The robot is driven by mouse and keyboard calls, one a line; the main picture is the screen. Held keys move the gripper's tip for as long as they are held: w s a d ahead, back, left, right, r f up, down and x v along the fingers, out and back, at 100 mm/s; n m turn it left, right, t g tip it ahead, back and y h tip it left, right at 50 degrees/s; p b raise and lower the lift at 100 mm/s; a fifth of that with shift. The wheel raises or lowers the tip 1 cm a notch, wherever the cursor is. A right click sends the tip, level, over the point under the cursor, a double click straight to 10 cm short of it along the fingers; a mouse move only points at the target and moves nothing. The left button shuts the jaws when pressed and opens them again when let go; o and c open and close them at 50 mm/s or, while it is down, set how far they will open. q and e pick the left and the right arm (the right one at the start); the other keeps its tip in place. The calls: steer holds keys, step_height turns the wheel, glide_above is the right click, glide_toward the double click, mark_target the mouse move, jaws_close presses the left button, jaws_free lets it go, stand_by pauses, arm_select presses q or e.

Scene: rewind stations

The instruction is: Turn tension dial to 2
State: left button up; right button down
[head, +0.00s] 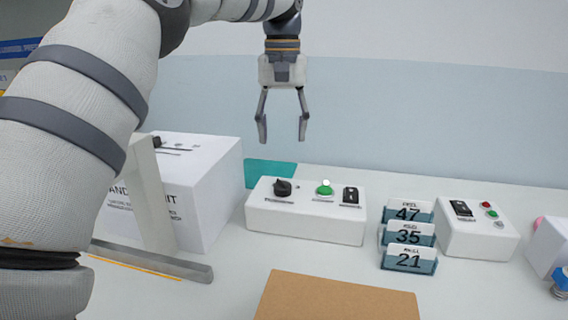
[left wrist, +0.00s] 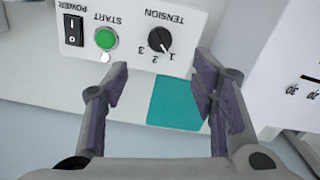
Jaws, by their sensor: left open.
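The tension dial (head: 283,187) is a black knob at the left end of the white control box (head: 305,228). In the left wrist view, the dial (left wrist: 159,39) appears upside down with marks 1, 2 and 3 around it. Its pale pointer line appears to aim at the 1. My left gripper (head: 283,132) is open and empty, hanging fingers-down above and behind the box, apart from the dial. In the left wrist view, the dial lies beyond the gap between the fingertips (left wrist: 161,72). My right gripper is not in view.
The same box carries a green START button (head: 325,188) and a black POWER switch (head: 350,196). A large white box (head: 205,205) stands to the left, number cards (head: 409,235) and another control box (head: 478,228) to the right. A brown board (head: 335,298) lies in front.

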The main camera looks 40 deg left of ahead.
mark_target(283, 181)
arm_select(q)
step_height(283, 181, down, 12)
steer(key=shift+r+p, duration=0.15)
steer(key=shift+p, duration=0.15)
steer(key=c, duration=1.1)
